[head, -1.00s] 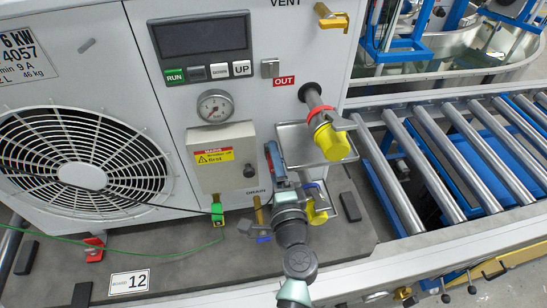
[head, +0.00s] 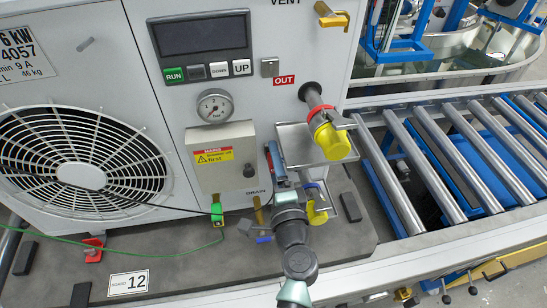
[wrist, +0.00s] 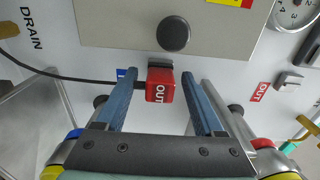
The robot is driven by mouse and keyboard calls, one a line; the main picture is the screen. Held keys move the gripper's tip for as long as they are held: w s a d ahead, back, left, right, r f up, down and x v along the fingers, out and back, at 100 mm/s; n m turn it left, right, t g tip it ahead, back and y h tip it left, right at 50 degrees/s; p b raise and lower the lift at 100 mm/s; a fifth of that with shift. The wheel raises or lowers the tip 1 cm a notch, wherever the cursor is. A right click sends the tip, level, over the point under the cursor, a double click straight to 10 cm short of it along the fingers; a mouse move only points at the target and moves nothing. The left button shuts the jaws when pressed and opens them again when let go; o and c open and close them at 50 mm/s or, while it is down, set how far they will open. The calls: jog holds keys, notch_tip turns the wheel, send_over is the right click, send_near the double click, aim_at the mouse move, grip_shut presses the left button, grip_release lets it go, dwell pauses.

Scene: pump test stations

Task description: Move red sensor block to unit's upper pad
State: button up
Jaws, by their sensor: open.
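The red sensor block (wrist: 160,86), lettered OUT, shows in the wrist view between the two blue fingers of my gripper (wrist: 158,76). The fingers are open, with a gap on each side of the block. The block sits by the edge of the grey box with the black knob, and a dark cable (wrist: 95,80) runs to it from the DRAIN side. In the head view my gripper (head: 273,160) is just right of that box and the block is hidden. A small grey square pad (head: 270,68) is on the unit's front above the red OUT label; it also shows in the wrist view (wrist: 289,82).
The grey box (head: 222,165) stands left of my gripper. A yellow-capped pipe (head: 333,142) and metal trays (head: 290,135) are close on the right. A gauge (head: 214,106) and button panel (head: 200,40) are above. A roller conveyor (head: 440,165) is at right.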

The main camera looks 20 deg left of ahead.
grip_shut()
dwell(0.4)
jog(key=v, duration=0.6)
dwell(1.3)
jog(key=shift+d, duration=0.15)
